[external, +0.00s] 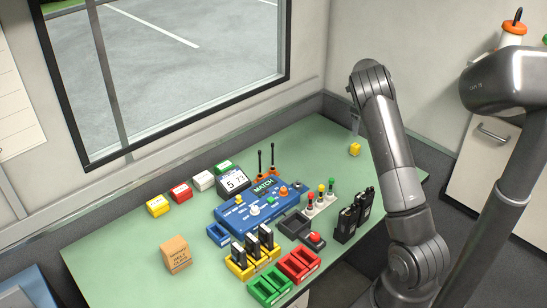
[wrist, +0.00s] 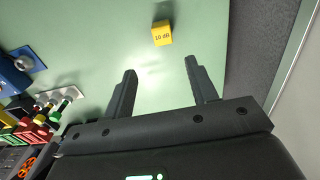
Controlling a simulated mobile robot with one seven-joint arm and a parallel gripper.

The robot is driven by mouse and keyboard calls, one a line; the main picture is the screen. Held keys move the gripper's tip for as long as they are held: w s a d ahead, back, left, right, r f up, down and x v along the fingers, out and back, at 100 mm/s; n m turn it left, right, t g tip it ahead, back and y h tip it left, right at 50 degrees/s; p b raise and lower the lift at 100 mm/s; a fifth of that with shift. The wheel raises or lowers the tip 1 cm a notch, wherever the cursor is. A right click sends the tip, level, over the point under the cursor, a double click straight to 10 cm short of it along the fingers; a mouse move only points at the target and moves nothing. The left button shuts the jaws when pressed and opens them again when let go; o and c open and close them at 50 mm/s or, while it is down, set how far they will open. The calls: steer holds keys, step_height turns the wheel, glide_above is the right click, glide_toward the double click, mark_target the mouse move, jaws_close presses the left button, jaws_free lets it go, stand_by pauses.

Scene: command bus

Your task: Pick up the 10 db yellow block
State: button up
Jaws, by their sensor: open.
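The yellow block (wrist: 162,34) marked "10 dB" sits on the green table at the top middle of the wrist view. In the external view the yellow block (external: 355,149) is near the table's back right part, beside my arm. My gripper (wrist: 158,68) is open and empty, with its two fingers pointing toward the block. The block is beyond the fingertips, roughly in line with the gap between them. In the external view my gripper's fingers (external: 355,120) are mostly hidden behind my wrist, above and near the block.
A blue console (external: 262,203) with knobs stands mid-table, with colored switches (external: 320,199) and black radios (external: 354,215) to its right. Green (external: 270,287) and red (external: 298,264) trays are at the front. The table around the yellow block is clear. The table's edge lies to its right in the wrist view.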

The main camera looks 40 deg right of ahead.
steer(key=shift+d+f, duration=0.25)
steer(key=shift+f, duration=0.35)
glide_above(359, 149)
steer(key=d, duration=0.1)
steer(key=f, duration=0.4)
steer(key=shift+s+d+f, duration=0.2)
steer(key=shift+f, duration=0.15)
steer(key=shift+w+f, duration=0.2)
steer(key=shift+f, duration=0.7)
steer(key=shift+w+f, duration=0.2)
steer(key=shift+f, duration=0.65)
steer(key=shift+w+f, duration=0.2)
steer(key=shift+f, duration=0.7)
steer(key=shift+c, duration=0.5)
steer(key=c, duration=1)
steer(key=shift+r, duration=0.15)
